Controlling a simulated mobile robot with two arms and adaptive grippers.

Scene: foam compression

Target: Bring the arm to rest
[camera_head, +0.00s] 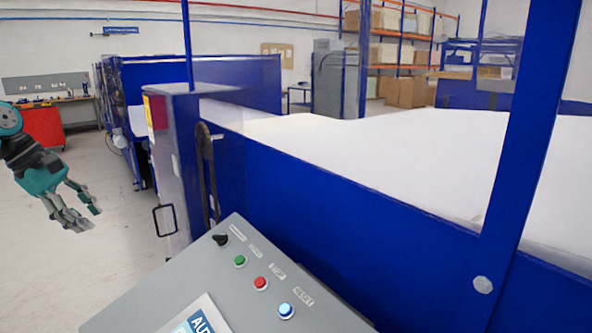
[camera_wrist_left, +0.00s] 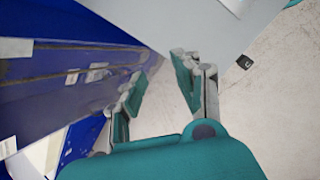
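My left gripper (camera_head: 86,214) hangs at the left of the head view, over bare floor and left of the control panel. It also shows in the left wrist view (camera_wrist_left: 160,72), where its two teal-padded fingers stand apart with nothing between them. The grey control panel (camera_head: 150,300) is at the bottom of the head view and carries a black knob (camera_head: 221,240), a green button (camera_head: 240,261), a red button (camera_head: 260,283) and a bright blue button (camera_head: 286,311). The gripper is clear of the panel. My right gripper is not in view.
A blue machine frame (camera_head: 350,210) with a large white foam block (camera_head: 420,150) fills the right. A grey cabinet with a black handle (camera_head: 165,220) stands between my gripper and the machine. The floor (camera_head: 90,270) around the gripper is free. A red cabinet (camera_head: 42,127) stands far back left.

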